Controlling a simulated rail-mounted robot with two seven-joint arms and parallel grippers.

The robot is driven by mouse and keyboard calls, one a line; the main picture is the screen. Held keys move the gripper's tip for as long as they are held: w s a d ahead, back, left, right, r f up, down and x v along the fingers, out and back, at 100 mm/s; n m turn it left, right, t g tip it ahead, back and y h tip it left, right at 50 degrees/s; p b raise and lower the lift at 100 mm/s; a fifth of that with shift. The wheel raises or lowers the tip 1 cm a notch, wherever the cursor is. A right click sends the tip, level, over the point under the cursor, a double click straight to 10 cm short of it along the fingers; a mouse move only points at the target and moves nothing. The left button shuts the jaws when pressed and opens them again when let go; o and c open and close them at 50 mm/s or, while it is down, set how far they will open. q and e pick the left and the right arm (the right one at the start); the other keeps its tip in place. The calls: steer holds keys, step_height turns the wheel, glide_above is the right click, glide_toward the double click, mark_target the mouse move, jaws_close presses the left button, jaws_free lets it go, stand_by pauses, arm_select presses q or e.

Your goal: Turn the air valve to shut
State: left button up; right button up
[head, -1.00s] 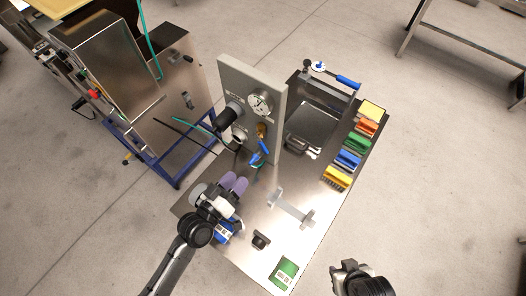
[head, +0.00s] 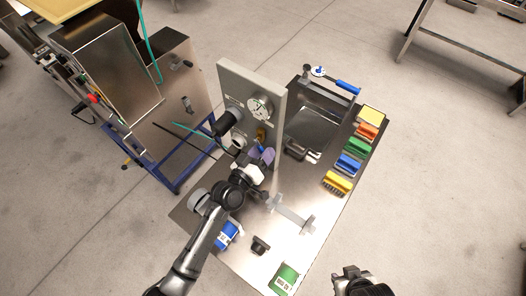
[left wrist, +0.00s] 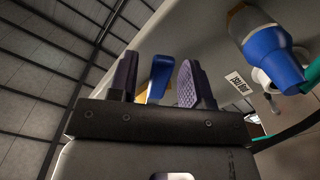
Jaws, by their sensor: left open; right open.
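The air valve shows brass (head: 262,132) on the grey upright panel (head: 238,75), below the round gauge. Its blue handle (left wrist: 161,76) stands between the purple fingers of my left gripper (left wrist: 158,84) in the left wrist view. The fingers are apart, with a visible gap to the handle on each side. In the head view my left gripper (head: 262,156) is at the panel just below the valve and hides most of the handle. My right gripper (head: 350,275) is open and empty near the bottom edge, away from the table.
The gauge (head: 260,108) and a black cylinder (head: 229,121) stick out from the panel. A blue fitting (left wrist: 273,58) is to the right in the left wrist view. Several coloured brushes (head: 348,162) line the table's right side. A grey bracket (head: 290,213) lies in front.

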arm_select(q)
steer(key=shift+w+d, duration=0.1)
jaws_close()
stand_by(0.5)
